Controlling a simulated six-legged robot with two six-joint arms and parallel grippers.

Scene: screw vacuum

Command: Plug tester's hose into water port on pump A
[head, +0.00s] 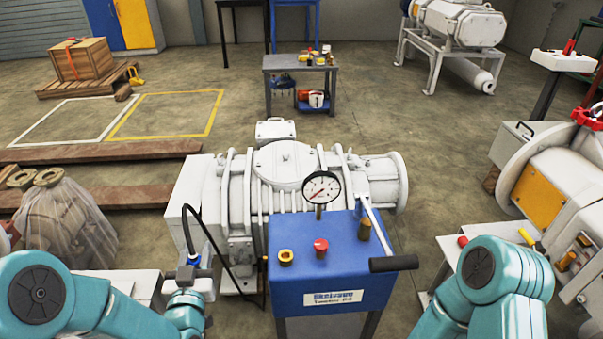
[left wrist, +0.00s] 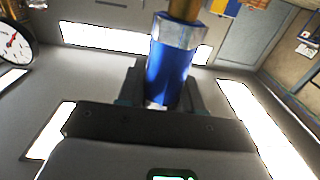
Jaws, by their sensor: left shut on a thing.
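The tester is a blue box (head: 312,262) with a round gauge (head: 321,188) and a black-handled lever, standing in front of a white ribbed pump (head: 281,165). A black hose (head: 213,245) arcs up on the tester's left and comes down to my left gripper (head: 190,273). In the left wrist view, my left gripper (left wrist: 157,95) is shut on a blue hose fitting (left wrist: 170,72) with a silver collar and brass end. In the head view it is at the pump's left front, apart from the tester. I cannot make out the water port. My right gripper is not in view.
A machine with a yellow panel (head: 541,201) stands at the right. A wrapped bag (head: 65,222) and wooden beams (head: 100,152) lie at the left. A small grey table (head: 300,67) stands behind the pump. Open floor lies between them.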

